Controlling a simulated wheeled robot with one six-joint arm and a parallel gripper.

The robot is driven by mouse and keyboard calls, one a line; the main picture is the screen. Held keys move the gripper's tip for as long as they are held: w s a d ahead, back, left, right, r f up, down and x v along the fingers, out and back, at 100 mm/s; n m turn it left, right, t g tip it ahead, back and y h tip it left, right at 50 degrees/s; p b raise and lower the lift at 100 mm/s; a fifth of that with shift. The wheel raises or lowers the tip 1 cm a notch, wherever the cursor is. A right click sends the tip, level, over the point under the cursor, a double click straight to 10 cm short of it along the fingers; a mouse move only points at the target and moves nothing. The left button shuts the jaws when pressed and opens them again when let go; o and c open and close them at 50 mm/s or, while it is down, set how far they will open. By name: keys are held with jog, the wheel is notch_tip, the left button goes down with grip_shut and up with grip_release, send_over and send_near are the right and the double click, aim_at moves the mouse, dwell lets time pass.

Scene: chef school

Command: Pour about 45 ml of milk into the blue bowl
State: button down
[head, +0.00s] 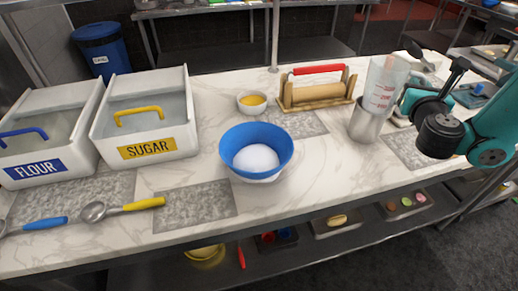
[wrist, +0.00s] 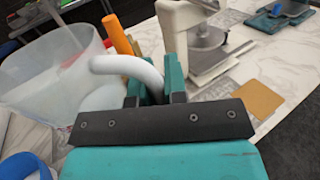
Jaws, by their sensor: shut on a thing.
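The blue bowl (head: 286,150) stands on the marble counter with a smooth white mound inside. Part of its blue rim shows at the lower left of the wrist view (wrist: 24,166). A clear measuring jug with red marks (head: 384,84) is held up by my gripper (head: 408,98), to the right of the bowl. In the wrist view, my gripper (wrist: 158,78) is shut on the white handle of the jug (wrist: 45,75). The jug looks whitish inside, but I cannot tell the milk level. It looks nearly upright and is apart from the bowl.
A metal cup (head: 364,124) stands below the jug. A rolling pin on a rack (head: 318,94) and a small bowl of yellow contents (head: 252,103) are behind the blue bowl. Flour (head: 40,140) and sugar (head: 150,130) bins stand left.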

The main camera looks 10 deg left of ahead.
jog(key=s+a+f+n+g+y+b, duration=0.2)
jog(key=a+y, duration=0.4)
jog(key=a, duration=0.4)
jog(key=s+a+f+n+g+y+b, duration=0.3)
jog(key=s+a+n+y+b, duration=0.3)
jog(key=a, duration=0.3)
jog(key=s+a+f+n+g+y+b, duration=0.2)
jog(key=s+a+n+y+b, duration=0.3)
jog(key=a, duration=0.5)
jog(key=shift+s+a+f+n+g+y, duration=0.35)
jog(key=shift+g+y, duration=0.25)
jog(key=shift+g, duration=0.2)
jog(key=shift+w+d+r+p, duration=0.1)
jog(key=shift+w+r+p, duration=0.1)
jog(key=shift+r+p, duration=0.15)
jog(key=shift+p, duration=0.45)
